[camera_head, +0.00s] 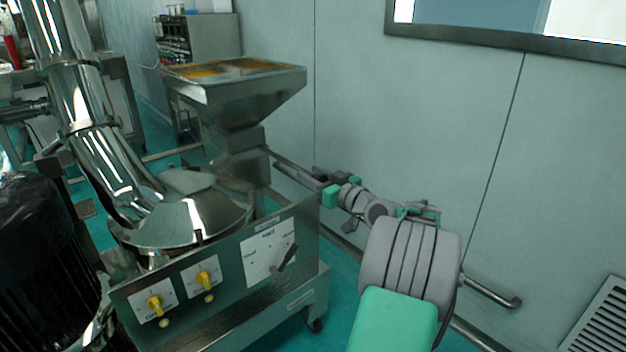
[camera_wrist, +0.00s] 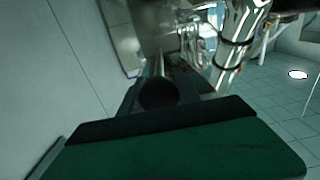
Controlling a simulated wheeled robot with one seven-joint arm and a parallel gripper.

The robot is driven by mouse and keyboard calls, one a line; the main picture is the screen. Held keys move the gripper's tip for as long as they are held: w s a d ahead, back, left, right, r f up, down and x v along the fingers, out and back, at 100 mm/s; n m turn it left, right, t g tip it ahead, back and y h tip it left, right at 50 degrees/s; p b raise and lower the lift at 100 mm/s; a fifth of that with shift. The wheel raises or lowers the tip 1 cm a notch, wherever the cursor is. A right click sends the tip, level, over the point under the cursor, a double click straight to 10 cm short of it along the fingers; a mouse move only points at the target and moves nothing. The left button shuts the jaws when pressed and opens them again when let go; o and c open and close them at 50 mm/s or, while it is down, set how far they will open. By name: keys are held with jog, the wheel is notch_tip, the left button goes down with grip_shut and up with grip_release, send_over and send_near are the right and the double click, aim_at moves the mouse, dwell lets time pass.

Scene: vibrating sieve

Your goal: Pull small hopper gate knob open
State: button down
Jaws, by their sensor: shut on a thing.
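The small hopper (camera_head: 240,95) is a steel funnel with orange-yellow material in its top, standing behind the sieve machine. A thin gate rod (camera_head: 283,163) sticks out to the right from below it. My gripper (camera_head: 312,180) is at the outer end of this rod, and its dark fingers cover the knob in the head view. In the wrist view the dark round knob (camera_wrist: 158,93) sits between my gripper's fingers (camera_wrist: 165,105), with the rod running away behind it. The gripper is shut on the knob. How far the gate is drawn out cannot be told.
The steel control box (camera_head: 235,265) with yellow switches stands in front, left of my arm. A shiny sieve dome (camera_head: 190,215) and pipe stand further left. The pale wall (camera_head: 410,120) with a low rail (camera_head: 490,290) is close on the right.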

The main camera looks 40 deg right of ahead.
aim_at(323, 181)
jog(key=c, duration=0.9)
grip_release()
jog(key=s, duration=0.7)
jog(key=shift+s+d, duration=0.15)
jog(key=shift+s, duration=0.25)
